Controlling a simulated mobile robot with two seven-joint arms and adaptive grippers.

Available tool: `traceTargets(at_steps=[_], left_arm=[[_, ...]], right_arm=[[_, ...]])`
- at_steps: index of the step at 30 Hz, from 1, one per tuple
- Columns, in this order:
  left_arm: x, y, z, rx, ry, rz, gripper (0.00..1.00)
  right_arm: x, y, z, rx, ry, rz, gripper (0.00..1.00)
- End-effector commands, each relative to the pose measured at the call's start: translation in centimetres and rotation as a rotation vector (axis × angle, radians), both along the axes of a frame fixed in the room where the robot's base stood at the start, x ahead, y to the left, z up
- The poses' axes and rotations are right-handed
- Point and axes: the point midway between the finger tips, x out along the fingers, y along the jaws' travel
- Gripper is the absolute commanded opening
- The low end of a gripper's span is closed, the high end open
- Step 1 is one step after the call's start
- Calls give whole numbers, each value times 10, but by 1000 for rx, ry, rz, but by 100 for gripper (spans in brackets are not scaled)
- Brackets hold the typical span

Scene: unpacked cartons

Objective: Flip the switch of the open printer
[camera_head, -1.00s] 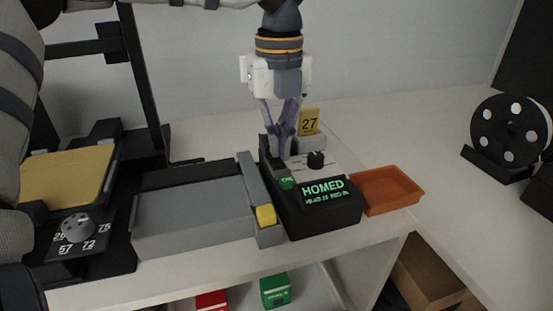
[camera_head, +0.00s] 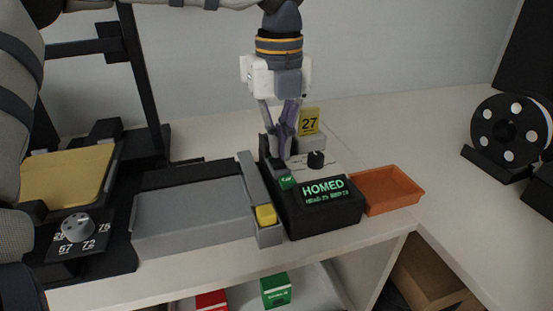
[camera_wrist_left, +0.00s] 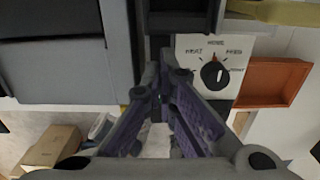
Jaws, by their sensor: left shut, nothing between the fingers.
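The open printer has a dark frame with a yellow plate (camera_head: 68,174) at the left. A dark control box (camera_head: 325,210) with a lit green display reading "HOMED" stands at its right end. The box carries a black knob (camera_head: 316,160), a small green piece (camera_head: 287,182) and a yellow block beside it (camera_head: 265,215). My left gripper (camera_head: 281,157) is shut and empty, pointing down at the back left of the box, left of the knob. It hides what lies under its tips; I cannot tell if they touch anything.
An orange tray (camera_head: 388,190) sits right of the control box. A yellow "27" tag (camera_head: 309,121) stands just behind the gripper. A dial (camera_head: 77,228) is at front left. A black spool (camera_head: 510,130) stands far right. The right tabletop is mostly clear.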

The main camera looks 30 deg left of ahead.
Motion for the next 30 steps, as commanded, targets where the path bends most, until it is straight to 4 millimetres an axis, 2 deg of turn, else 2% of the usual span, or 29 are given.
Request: traceTargets(at_steps=[30], left_arm=[[0, 0, -10, 1, -1, 0, 0]], right_arm=[[0, 0, 0, 0, 0, 0, 0]])
